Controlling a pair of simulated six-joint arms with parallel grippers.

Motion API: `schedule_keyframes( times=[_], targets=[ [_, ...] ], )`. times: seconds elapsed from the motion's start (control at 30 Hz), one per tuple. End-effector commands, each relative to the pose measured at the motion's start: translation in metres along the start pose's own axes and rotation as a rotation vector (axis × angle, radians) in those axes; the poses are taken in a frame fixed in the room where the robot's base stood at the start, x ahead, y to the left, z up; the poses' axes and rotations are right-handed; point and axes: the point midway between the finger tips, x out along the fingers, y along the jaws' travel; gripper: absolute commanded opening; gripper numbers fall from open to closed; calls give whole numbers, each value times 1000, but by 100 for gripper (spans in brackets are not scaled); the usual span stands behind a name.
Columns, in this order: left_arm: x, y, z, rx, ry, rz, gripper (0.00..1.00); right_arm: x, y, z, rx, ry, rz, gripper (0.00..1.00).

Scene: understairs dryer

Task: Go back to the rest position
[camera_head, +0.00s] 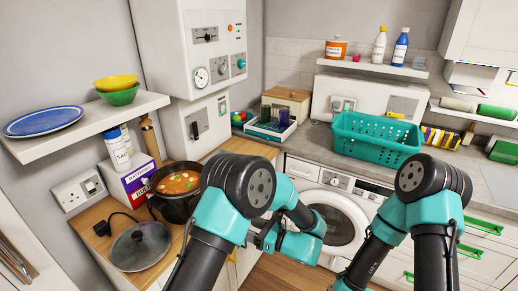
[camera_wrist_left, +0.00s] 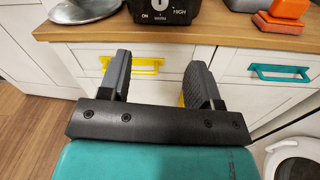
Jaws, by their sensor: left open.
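My left gripper (camera_wrist_left: 160,66) is open and empty in the left wrist view. Its two dark fingers are spread in front of white drawer fronts, just below the wooden counter edge. In the head view my left arm bends at the elbow, and its gripper end (camera_head: 262,236) is low beside the wooden counter, partly hidden by the arm. My right arm is folded at the right of the head view. Its gripper is not visible.
A slow cooker (camera_head: 177,192) full of stew stands on the wooden counter (camera_head: 88,220), its lid (camera_head: 140,246) beside it. A teal basket (camera_head: 375,140) sits on the grey worktop above the washing machine (camera_head: 336,222). Orange objects (camera_wrist_left: 283,16) lie near the counter edge.

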Motion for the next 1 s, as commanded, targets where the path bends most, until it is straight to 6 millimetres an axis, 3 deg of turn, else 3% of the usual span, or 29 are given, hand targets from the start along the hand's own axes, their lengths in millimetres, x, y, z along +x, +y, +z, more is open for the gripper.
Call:
schedule_keyframes(
  times=[1.0],
  targets=[
    [145,0,0,-1,1,1,58,0,0,0,0,0,0,43]
  ],
)
